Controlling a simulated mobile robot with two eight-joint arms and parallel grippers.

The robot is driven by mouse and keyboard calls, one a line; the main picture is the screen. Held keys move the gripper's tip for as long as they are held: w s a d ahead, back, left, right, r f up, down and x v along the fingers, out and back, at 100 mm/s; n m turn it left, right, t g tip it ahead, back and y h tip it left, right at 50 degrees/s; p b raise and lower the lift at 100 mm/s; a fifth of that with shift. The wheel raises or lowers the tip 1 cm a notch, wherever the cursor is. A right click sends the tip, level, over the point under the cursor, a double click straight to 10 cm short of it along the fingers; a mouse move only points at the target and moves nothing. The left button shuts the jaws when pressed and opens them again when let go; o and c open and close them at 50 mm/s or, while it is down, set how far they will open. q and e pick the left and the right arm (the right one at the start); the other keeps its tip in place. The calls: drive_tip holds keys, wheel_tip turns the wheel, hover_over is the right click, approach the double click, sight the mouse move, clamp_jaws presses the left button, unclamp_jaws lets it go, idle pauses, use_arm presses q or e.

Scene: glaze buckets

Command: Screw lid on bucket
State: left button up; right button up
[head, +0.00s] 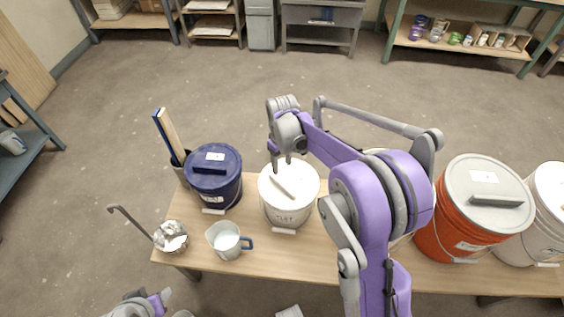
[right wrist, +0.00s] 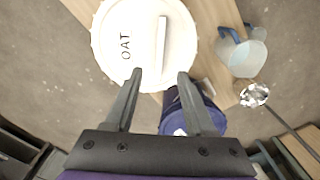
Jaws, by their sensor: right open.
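A white bucket (head: 287,215) stands on the table in the middle of the head view. A white lid (head: 306,178) with a raised bar handle sits on its top; I cannot tell how tightly. The right wrist view shows the lid (right wrist: 115,45) with the letters OAT and the bar handle (right wrist: 161,40). My right gripper (head: 282,160) is above the far part of the lid. In the right wrist view its fingers (right wrist: 160,75) are apart, with nothing between them. My left gripper (head: 160,302) is partly in view at the bottom left, away from the buckets; its opening is unclear.
A dark blue bucket (head: 214,186) stands close left of the white one. A pitcher (head: 226,241), a ladle (head: 170,237) and a holder with sticks (head: 181,170) are at the left. An orange bucket (head: 450,228) and a white bucket (head: 549,196) stand right. My right arm hides the table's middle.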

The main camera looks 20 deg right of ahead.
drive_tip(key=b, duration=0.4)
hover_over(282, 184)
drive_tip(key=shift+f, duration=3.25)
drive_tip(key=shift+f+b, duration=1.75)
drive_tip(key=shift+f, duration=0.9)
drive_tip(key=shift+c, duration=0.2)
clamp_jaws()
drive_tip(key=shift+a+f, duration=0.1)
drive_tip(key=shift+c, duration=1.2)
unclamp_jaws()
